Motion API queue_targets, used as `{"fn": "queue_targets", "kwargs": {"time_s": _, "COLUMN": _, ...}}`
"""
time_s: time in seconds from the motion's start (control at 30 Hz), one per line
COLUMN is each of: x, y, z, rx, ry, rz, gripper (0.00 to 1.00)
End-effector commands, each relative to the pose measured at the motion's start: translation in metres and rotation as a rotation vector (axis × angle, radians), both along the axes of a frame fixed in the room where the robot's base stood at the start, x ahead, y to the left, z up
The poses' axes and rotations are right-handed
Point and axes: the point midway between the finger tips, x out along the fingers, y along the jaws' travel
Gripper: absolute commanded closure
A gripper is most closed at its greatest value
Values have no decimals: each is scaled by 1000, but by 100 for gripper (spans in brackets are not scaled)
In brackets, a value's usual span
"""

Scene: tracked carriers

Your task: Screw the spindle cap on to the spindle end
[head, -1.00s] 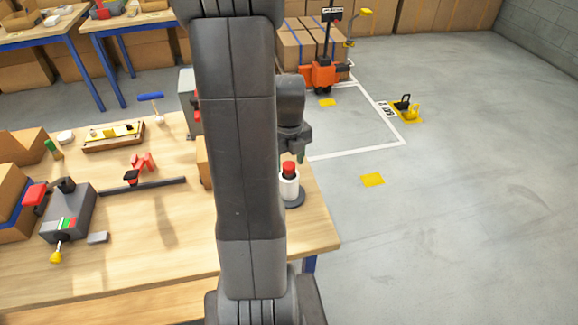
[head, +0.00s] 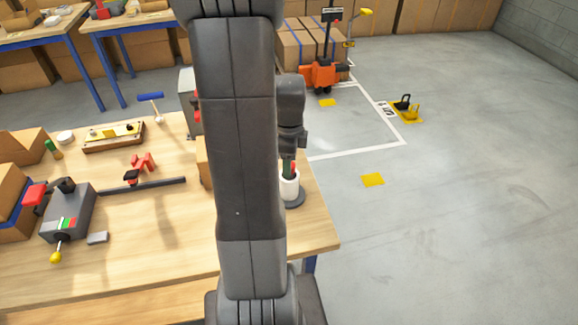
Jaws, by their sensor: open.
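A red cap (head: 294,166) shows as a small strip on top of an upright white cylinder (head: 290,188), which stands on a dark round base (head: 293,200) near the table's right edge. I take these for the spindle cap and spindle end, but the view is too small to show any thread. My gripper (head: 289,168) points down over the cylinder. Its jaws are open, with a dark green finger beside the red cap. The fingers hide much of the cap, and I cannot tell if they touch it. My arm covers the left edge of the base.
On the wooden table (head: 150,255), a grey device (head: 69,215) stands at left, and a red clamp-like piece (head: 143,165) lies by a dark bar. A blue-handled tool (head: 151,97) lies at the back. Open floor lies right, with an orange pallet truck (head: 318,76) beyond.

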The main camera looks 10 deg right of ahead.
Motion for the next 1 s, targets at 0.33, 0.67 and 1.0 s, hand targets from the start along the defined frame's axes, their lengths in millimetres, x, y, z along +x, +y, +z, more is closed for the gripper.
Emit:
{"fn": "queue_targets", "kwargs": {"time_s": 0.33, "x": 0, "y": 0, "z": 0, "rx": 0, "ry": 0, "rz": 381, "gripper": 47}}
{"fn": "queue_targets", "kwargs": {"time_s": 0.67, "x": 0, "y": 0, "z": 0, "rx": 0, "ry": 0, "rz": 558, "gripper": 47}}
{"fn": "queue_targets", "kwargs": {"time_s": 1.0, "x": 0, "y": 0, "z": 0, "rx": 0, "ry": 0, "rz": 924, "gripper": 47}}
